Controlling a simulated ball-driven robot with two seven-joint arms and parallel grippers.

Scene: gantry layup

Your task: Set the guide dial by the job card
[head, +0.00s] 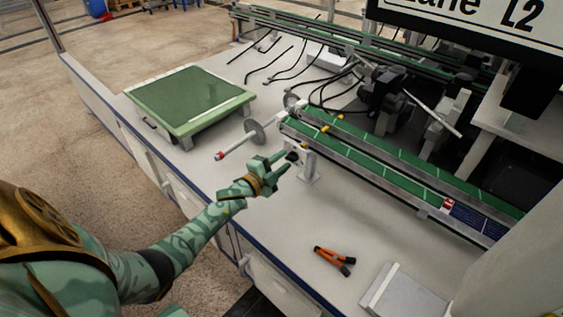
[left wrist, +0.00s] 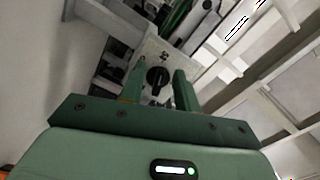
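The guide dial (left wrist: 157,76) is a black knob on a pale plate, seen in the left wrist view just beyond my fingertips. In the head view the dial (head: 292,156) shows as a small dark knob on a grey post at the near end of the green conveyor (head: 385,170). My left gripper (head: 283,165) is open, its fingers pointing at the dial. In the left wrist view my left gripper (left wrist: 160,82) has one finger on each side of the dial; whether they touch it I cannot tell. My right gripper is not in view. I cannot make out a job card.
A green-topped box (head: 190,98) stands at the back left of the bench. Orange-handled pliers (head: 335,260) and a grey flat box (head: 405,292) lie at the front. The bench between dial and pliers is clear.

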